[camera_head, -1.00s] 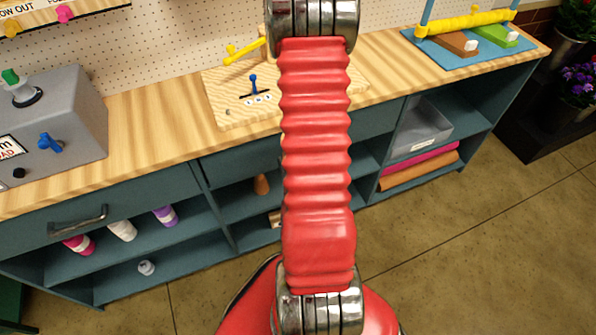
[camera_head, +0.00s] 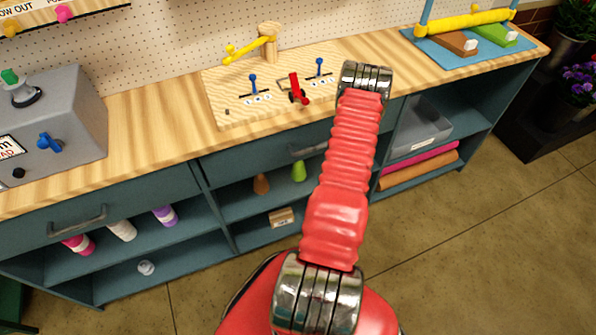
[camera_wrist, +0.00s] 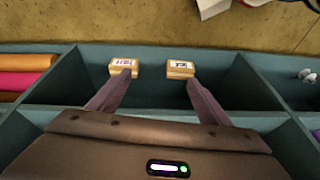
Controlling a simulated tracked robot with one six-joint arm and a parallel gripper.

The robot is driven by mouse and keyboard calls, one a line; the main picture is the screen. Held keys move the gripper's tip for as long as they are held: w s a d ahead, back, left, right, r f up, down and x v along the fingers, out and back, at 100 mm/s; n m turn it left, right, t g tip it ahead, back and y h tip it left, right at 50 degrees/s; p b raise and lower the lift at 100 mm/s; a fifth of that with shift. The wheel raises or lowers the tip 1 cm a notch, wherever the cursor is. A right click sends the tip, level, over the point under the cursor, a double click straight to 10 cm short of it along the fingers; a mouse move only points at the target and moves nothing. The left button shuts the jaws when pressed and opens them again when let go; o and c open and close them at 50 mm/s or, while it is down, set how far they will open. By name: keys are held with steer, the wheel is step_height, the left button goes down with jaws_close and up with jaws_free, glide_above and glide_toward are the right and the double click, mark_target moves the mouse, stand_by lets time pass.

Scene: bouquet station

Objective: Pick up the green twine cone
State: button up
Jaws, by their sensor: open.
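The green twine cone (camera_head: 299,171) stands upright on the upper open shelf of the bench's middle bay in the head view. An orange-brown cone (camera_head: 261,184) stands to its left. My gripper (camera_wrist: 156,80) is open in the wrist view, its two dark fingers apart with nothing between them. The green cone does not show in the wrist view.
Bottles (camera_head: 122,230) stand in the left bay. A grey bin (camera_head: 420,130) and rolls (camera_head: 418,166) fill the right bay. The benchtop (camera_head: 150,130) overhangs the shelves. The floor (camera_head: 480,220) in front is clear.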

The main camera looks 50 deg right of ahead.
step_height(320, 180, down, 3)
steer(key=t, duration=0.2)
steer(key=n+t+h, duration=0.1)
steer(key=t+h, duration=0.4)
steer(key=t, duration=0.1)
glide_toward(301, 177)
steer(key=shift+s+a+r, duration=0.1)
steer(key=shift+s+r, duration=0.05)
steer(key=shift+s, duration=0.2)
steer(key=shift+x, duration=4.3)
steer(key=shift+r+x, duration=0.1)
steer(key=shift+x, duration=1.2)
steer(key=shift+r+x, duration=0.15)
steer(key=shift+x, duration=1.2)
steer(key=shift+w, duration=0.1)
